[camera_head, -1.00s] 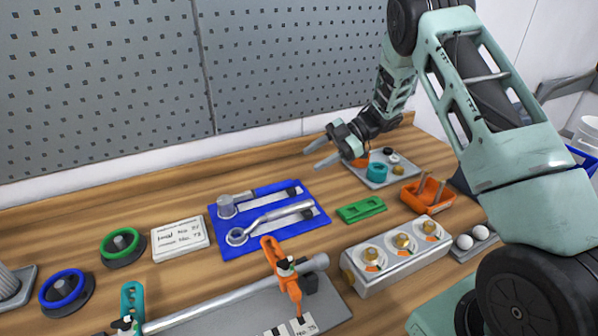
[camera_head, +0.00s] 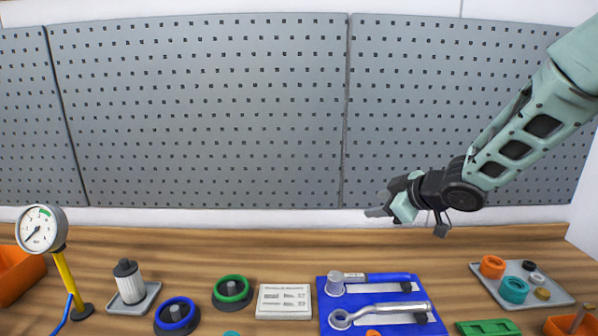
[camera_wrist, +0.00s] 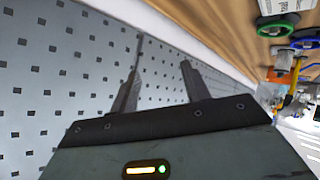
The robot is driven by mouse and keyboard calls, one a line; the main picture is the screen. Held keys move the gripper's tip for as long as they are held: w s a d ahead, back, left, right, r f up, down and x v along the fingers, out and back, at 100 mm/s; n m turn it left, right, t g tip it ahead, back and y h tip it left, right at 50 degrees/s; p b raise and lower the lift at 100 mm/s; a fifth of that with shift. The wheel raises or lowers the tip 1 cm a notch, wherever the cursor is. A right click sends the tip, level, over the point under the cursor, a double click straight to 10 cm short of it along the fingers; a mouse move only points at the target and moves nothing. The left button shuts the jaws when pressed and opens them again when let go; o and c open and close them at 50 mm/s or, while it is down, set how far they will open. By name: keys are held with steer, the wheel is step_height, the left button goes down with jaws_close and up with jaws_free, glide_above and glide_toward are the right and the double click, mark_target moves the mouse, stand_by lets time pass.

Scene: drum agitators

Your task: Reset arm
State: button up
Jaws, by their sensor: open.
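My gripper (camera_head: 378,211) hangs in the air above the back of the wooden bench, in front of the pegboard. Its fingers point left in the head view. In the wrist view my gripper (camera_wrist: 160,75) shows two fingers spread apart with nothing between them, the grey pegboard (camera_wrist: 60,60) behind. My arm reaches in from the upper right of the head view.
A label card (camera_head: 284,301), a green-ringed knob (camera_head: 232,291), a blue-ringed knob (camera_head: 177,316), a filter (camera_head: 129,281) and a pressure gauge (camera_head: 41,230) stand left. A grey tray (camera_head: 492,277) with rings is right.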

steer(key=s+a+f+m+g+h, duration=0.1)
steer(key=s+g, duration=0.3)
steer(key=s, duration=1.5)
steer(key=s+a+f+m+g+h, duration=0.2)
steer(key=s+a+m+g+h, duration=0.1)
steer(key=s, duration=1.7)
steer(key=g+h, duration=0.1)
steer(key=g, duration=0.1)
steer(key=shift+s+a+f+g+h, duration=0.2)
steer(key=shift+s+a+g+h, duration=0.1)
steer(key=shift+a, duration=0.1)
